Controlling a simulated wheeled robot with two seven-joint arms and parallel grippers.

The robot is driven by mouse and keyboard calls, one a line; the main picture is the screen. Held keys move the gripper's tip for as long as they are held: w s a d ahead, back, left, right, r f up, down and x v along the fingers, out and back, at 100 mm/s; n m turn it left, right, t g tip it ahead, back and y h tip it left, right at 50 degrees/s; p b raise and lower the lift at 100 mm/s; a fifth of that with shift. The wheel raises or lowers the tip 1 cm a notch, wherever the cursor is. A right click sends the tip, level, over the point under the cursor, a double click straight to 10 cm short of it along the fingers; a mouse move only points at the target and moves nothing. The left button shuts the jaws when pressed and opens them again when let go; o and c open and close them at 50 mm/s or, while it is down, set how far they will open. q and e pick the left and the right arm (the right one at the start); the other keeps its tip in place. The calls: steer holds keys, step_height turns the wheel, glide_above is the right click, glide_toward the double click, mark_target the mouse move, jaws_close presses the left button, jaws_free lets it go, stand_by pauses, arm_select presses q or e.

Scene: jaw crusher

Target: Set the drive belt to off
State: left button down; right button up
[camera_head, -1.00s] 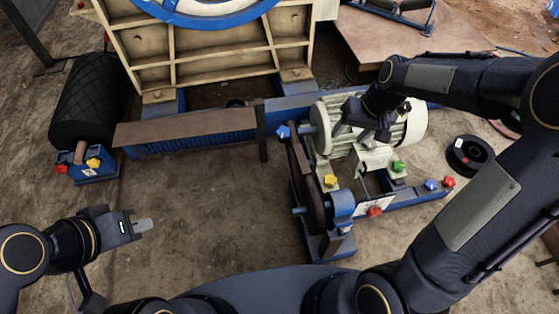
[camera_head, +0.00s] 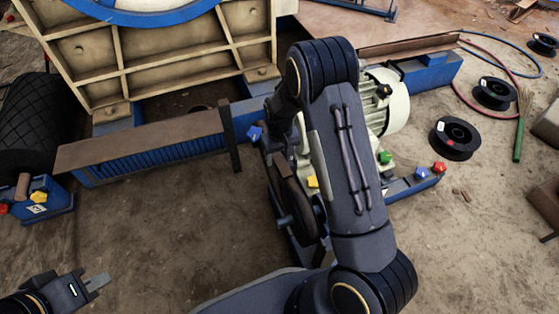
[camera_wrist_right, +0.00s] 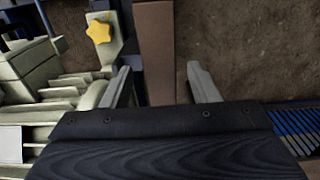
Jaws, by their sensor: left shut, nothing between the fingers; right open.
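The drive belt (camera_head: 290,195) is a dark brown loop on the pulleys at the left side of the pale green motor (camera_head: 388,100) in the head view. My left gripper (camera_head: 97,283) is shut and empty, far from the belt.
A blue knob (camera_head: 255,132) is near the belt's top; green (camera_head: 384,157) and red (camera_head: 439,168) knobs are to the right. A brown-topped blue beam (camera_head: 150,140) lies left of the belt. Black spools (camera_head: 455,138) lie right. The front ground is clear.

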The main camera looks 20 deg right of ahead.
steer(key=shift+f, duration=0.55)
steer(key=shift+c, duration=0.2)
jaws_close()
steer(key=a+f+b, duration=0.1)
steer(key=a+f, duration=0.3)
steer(key=a, duration=0.1)
steer(key=shift+o, duration=0.2)
jaws_free()
steer(key=shift+w+a+f, duration=0.1)
